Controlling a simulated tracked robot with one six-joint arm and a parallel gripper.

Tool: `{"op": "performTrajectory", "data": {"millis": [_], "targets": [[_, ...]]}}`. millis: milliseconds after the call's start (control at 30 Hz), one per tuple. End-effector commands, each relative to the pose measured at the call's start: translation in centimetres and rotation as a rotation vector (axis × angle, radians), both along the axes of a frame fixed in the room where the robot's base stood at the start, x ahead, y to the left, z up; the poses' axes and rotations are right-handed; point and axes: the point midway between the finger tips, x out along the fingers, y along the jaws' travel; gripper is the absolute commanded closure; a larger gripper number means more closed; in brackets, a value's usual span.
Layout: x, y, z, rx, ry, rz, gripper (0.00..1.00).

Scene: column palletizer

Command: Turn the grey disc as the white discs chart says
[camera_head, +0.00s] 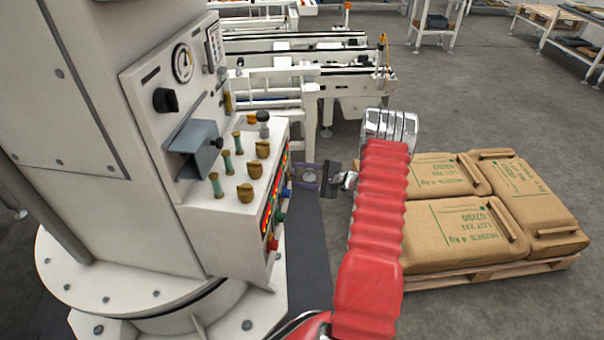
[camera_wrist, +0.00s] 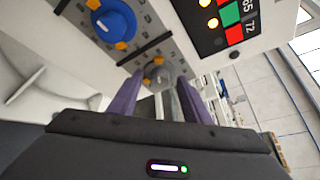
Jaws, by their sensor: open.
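The grey disc (camera_wrist: 158,75) shows small in the wrist view on a grey panel, with orange pieces beside it. My gripper (camera_wrist: 157,88) is open, its two purple fingers pointing toward the disc; I cannot tell whether they touch it. In the head view my gripper (camera_head: 306,173) is just right of the console's lit side face, and the grey disc is hidden there. A blue disc (camera_wrist: 113,20) with a white mark and orange pieces sits on the same panel. I cannot make out a chart of white discs in either view.
The white console (camera_head: 230,200) carries green and brass knobs, a dial gauge (camera_head: 182,63) and a grey box (camera_head: 194,148). A lit display (camera_wrist: 232,15) is beside the discs. Sacks (camera_head: 455,235) lie on a pallet (camera_head: 500,272) to the right. Conveyors (camera_head: 300,65) stand behind.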

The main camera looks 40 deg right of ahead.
Motion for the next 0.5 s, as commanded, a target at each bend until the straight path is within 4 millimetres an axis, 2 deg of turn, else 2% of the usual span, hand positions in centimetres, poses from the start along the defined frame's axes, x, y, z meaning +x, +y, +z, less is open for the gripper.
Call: {"op": "performTrajectory", "data": {"millis": [167, 433, 500], "targets": [[0.97, 0.38, -0.31, 0.001, 0.000, -0.001, 0.56], [1.04, 0.38, -0.32, 0.001, 0.000, -0.002, 0.56], [1.03, 0.38, -0.32, 0.001, 0.000, -0.002, 0.60]]}}
